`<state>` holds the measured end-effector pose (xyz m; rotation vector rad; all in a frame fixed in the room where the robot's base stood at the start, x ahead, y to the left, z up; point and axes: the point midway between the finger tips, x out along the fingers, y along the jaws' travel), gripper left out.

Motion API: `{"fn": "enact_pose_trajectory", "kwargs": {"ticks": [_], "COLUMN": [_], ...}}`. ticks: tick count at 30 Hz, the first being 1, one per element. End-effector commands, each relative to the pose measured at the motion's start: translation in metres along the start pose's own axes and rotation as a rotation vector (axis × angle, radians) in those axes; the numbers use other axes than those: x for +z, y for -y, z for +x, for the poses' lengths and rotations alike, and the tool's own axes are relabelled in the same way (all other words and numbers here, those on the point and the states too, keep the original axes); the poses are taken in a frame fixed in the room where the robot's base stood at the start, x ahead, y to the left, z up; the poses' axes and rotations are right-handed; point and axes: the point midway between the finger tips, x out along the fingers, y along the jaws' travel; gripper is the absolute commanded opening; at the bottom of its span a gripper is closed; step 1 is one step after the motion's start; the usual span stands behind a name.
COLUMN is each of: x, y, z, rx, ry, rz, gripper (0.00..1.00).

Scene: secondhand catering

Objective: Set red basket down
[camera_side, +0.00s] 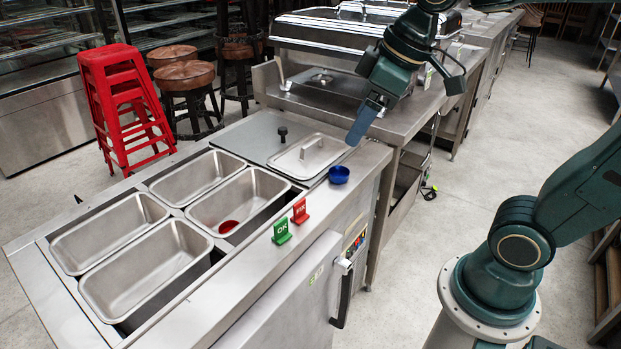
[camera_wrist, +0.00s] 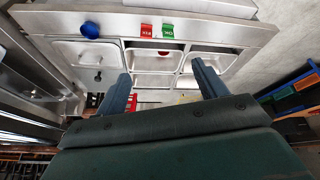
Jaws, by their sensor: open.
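A small round red object, which fits the red basket (camera_side: 228,226), lies at the bottom of a steel pan (camera_side: 262,190) in the counter. In the wrist view only a small red part of it (camera_wrist: 163,53) shows near that pan's edge. My gripper (camera_side: 364,122) is up in the air above the lidded end of the counter, well apart from the red basket. In the wrist view its two fingers (camera_wrist: 162,82) are spread with nothing between them.
A blue bowl (camera_side: 339,174) stands on the counter's ledge beside a lidded pan (camera_side: 308,155). A red sign (camera_side: 300,211) and a green sign (camera_side: 282,232) stand on the front ledge. Other pans (camera_side: 145,268) look empty. Red stools (camera_side: 122,105) stand behind.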

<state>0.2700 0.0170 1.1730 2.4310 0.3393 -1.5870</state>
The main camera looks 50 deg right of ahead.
Motion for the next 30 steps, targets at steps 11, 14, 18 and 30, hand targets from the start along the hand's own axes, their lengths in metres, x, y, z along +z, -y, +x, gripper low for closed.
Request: {"fn": "enact_pose_trajectory", "kwargs": {"ticks": [11, 14, 18, 30], "x": [0.078, 0.089, 0.095, 0.096], "y": [0.012, 0.013, 0.013, 0.013], "z": [-0.012, -0.011, -0.011, -0.011], "rx": [0.072, 0.081, 0.086, 0.086], "ry": [-0.063, -0.072, -0.077, -0.077], "rz": [0.246, 0.284, 0.307, 0.308], "gripper": [0.71, 0.71, 0.71, 0.71]}}
